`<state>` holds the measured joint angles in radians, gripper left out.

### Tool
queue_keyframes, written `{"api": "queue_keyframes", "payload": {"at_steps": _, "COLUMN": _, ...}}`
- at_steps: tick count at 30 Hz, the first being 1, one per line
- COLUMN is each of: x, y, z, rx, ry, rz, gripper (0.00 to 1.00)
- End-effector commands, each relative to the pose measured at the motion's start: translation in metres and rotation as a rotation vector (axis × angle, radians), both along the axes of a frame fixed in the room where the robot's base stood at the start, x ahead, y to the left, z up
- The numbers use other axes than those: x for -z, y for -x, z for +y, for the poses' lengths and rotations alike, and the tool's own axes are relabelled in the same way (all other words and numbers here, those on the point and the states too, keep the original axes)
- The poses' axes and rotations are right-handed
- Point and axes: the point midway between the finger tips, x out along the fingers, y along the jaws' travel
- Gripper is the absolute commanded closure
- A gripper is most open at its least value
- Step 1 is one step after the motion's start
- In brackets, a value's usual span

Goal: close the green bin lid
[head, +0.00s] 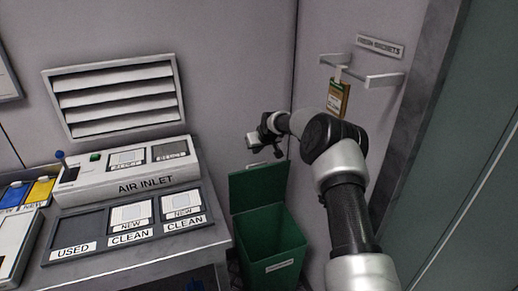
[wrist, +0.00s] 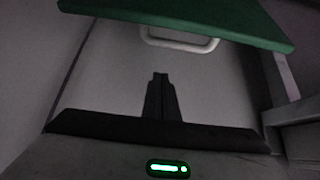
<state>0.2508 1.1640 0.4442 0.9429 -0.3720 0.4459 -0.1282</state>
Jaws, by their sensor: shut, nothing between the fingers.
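The green bin (head: 272,248) stands on the floor to the right of the bench, its dark inside showing. Its green lid (head: 258,187) is raised, standing nearly upright at the back of the bin. My gripper (head: 266,143) is just above the lid's top edge; whether it touches is not clear in the head view. In the wrist view the gripper's fingers (wrist: 160,78) are together and empty. The lid shows there as a green slab (wrist: 190,20) across the top, apart from the fingertips in the picture.
The bench (head: 145,265) with a USED/NEW panel (head: 125,228) and the air inlet box (head: 125,182) is to the left. A small wall shelf (head: 365,78) with a hanging packet (head: 338,98) is at upper right. A pale loop (wrist: 180,42) shows below the lid in the wrist view.

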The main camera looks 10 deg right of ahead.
Motion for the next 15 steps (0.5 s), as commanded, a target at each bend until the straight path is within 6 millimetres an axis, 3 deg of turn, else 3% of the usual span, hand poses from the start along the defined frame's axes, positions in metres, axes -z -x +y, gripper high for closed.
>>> {"api": "queue_keyframes", "payload": {"at_steps": 2, "x": 0.008, "y": -0.003, "z": 0.001, "rx": -0.001, "ry": 0.001, "rz": 0.001, "gripper": 1.0}}
{"api": "queue_keyframes", "payload": {"at_steps": 15, "x": 0.016, "y": 0.029, "z": -0.006, "rx": -0.001, "ry": 0.001, "rz": 0.0, "gripper": 1.0}}
